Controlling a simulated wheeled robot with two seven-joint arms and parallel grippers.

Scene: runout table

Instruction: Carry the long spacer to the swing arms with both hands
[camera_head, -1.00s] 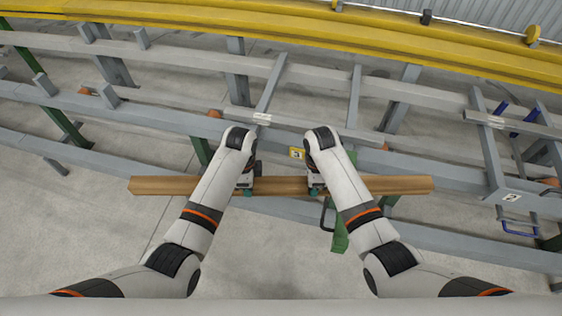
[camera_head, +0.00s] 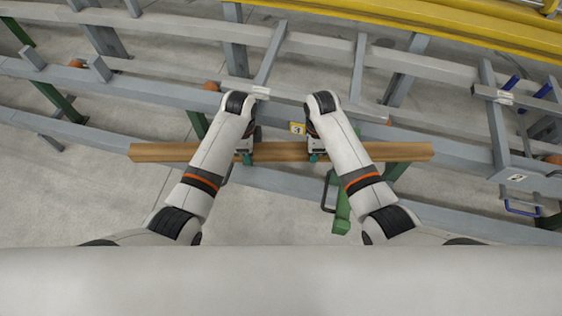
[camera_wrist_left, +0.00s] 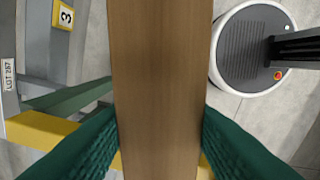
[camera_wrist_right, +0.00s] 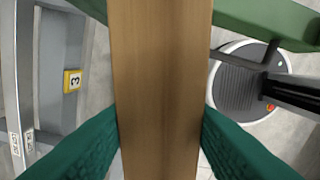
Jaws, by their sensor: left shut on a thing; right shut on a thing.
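The long spacer (camera_head: 283,152) is a brown wooden beam, held level and crosswise in front of me in the head view. My left gripper (camera_head: 245,157) is shut on it left of its middle. My right gripper (camera_head: 315,156) is shut on it right of its middle. Green finger pads press both sides of the spacer in the left wrist view (camera_wrist_left: 158,90) and the right wrist view (camera_wrist_right: 160,90). My forearms hide small parts of the beam. A green arm (camera_head: 342,208) with a black handle shows below the spacer; I cannot tell whether they touch.
Grey rails (camera_head: 60,72) and cross beams run across behind the spacer, with a yellow rail (camera_head: 450,25) at the back. A yellow plate marked 3 (camera_head: 297,128) sits on a rail. Blue handles (camera_head: 522,207) are at the right. Concrete floor (camera_head: 270,222) is open nearer me.

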